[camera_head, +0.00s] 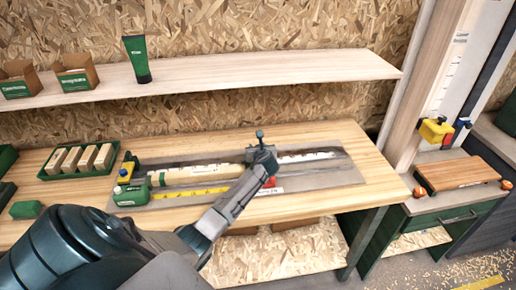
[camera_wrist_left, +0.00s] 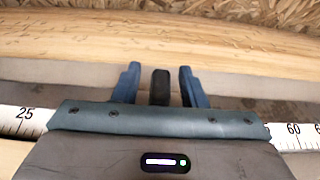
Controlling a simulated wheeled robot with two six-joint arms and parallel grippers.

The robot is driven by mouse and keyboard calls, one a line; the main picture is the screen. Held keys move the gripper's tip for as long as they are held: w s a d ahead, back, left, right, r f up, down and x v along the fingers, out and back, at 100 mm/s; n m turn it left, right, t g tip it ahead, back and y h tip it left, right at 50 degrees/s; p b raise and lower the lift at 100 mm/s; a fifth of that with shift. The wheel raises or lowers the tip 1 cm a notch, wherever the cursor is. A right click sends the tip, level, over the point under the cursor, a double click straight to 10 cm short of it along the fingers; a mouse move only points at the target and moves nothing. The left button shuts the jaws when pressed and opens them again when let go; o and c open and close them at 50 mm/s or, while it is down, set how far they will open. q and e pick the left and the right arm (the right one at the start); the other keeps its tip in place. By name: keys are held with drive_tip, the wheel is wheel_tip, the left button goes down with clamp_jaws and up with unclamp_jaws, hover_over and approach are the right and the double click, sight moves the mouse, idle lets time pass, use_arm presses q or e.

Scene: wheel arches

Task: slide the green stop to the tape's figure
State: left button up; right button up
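My left gripper (camera_head: 262,153) is over the long grey fixture (camera_head: 335,178) on the bench. In the left wrist view the left gripper (camera_wrist_left: 159,88) is open, its two blue fingers on either side of a dark upright post (camera_wrist_left: 160,87), with gaps on both sides. No green body shows at this post, so I cannot tell whether it belongs to the green stop; my gripper hides much there. A green tape measure (camera_head: 130,194) lies at the fixture's left with its yellow tape (camera_head: 195,193) drawn out; its figure is too small to read. My right gripper is not in view.
A white scale (camera_wrist_left: 20,120) runs along the fixture. A red piece (camera_head: 270,182) is beside my gripper. A green tray (camera_head: 80,160) of wooden blocks stands left. A shelf (camera_head: 220,72) overhangs behind.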

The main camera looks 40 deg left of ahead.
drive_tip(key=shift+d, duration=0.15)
